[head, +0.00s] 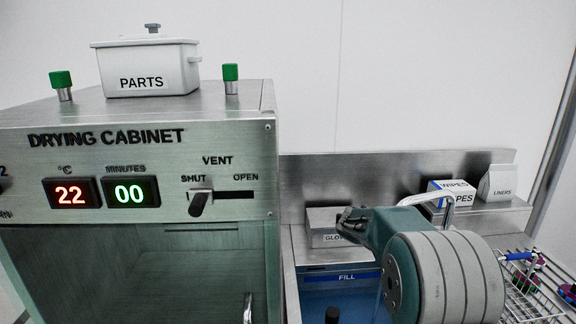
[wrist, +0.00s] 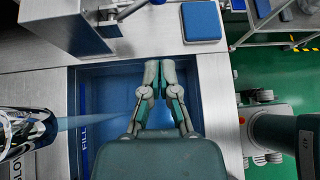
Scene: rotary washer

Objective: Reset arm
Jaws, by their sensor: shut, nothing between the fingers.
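My gripper (wrist: 160,72) shows in the wrist view with its two grey-tipped fingers together and nothing between them. It is over the blue basin (wrist: 187,92), apart from the basin's walls as far as I can tell.
The drying cabinet (head: 130,235) fills the left, reading 22 and 00, with its vent lever (head: 200,203) at SHUT. A PARTS pot (head: 150,70) stands on top. A wire rack (head: 530,295) is at right. A chrome fixture (wrist: 25,130) and blue pad (wrist: 201,21) flank the basin.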

